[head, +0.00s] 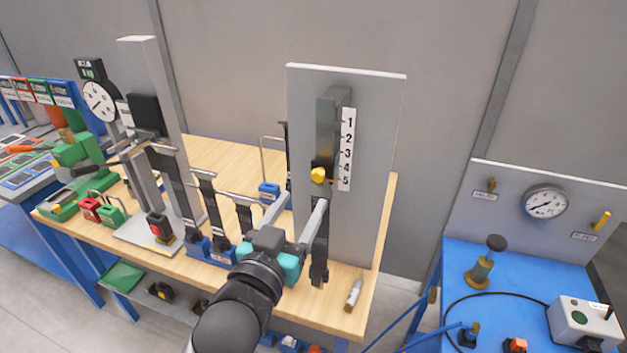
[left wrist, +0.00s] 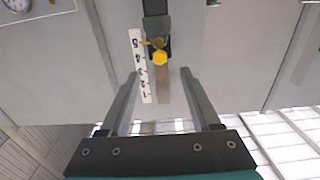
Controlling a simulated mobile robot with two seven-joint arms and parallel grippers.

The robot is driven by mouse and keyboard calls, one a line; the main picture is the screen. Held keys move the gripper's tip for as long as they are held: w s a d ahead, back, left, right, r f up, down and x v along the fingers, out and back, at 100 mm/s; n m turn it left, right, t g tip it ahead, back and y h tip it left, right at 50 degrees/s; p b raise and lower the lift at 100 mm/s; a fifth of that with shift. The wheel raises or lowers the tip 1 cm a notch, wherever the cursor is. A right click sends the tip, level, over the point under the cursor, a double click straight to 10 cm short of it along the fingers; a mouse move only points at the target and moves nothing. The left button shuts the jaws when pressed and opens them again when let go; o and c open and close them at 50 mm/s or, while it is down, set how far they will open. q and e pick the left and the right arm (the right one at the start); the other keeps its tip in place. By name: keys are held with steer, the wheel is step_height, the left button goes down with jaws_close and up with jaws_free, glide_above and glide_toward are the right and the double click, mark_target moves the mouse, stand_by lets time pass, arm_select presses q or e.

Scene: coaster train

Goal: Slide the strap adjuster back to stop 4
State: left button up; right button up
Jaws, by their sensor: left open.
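The strap adjuster (head: 321,166) is a dark slider with a yellow knob (head: 318,175) on an upright grey panel (head: 366,220). A white scale (head: 346,148) marked 1 to 5 runs beside it. The adjuster's small yellow pointer appears level with 5. In the left wrist view the adjuster's yellow knob (left wrist: 160,57) and the scale (left wrist: 141,65) appear upside down. My left gripper (head: 297,207) is open and empty, below and in front of the knob. In the left wrist view the knob lies between and beyond the fingertips (left wrist: 160,74), apparently untouched. A dark strap hangs below the adjuster.
The wooden bench (head: 205,270) carries hanging straps on a rack (head: 203,175) left of the panel, and a marker-like tool (head: 354,291) at its right. A blue bench (head: 500,265) with a gauge (head: 545,203) stands at the right. Space before the panel's upper part is clear.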

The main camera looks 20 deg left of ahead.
mark_target(317, 177)
arm_select(q)
steer(key=shift+w+d+p, duration=0.15)
steer(key=shift+w+p, duration=0.4)
steer(key=shift+w, duration=3)
jaws_close()
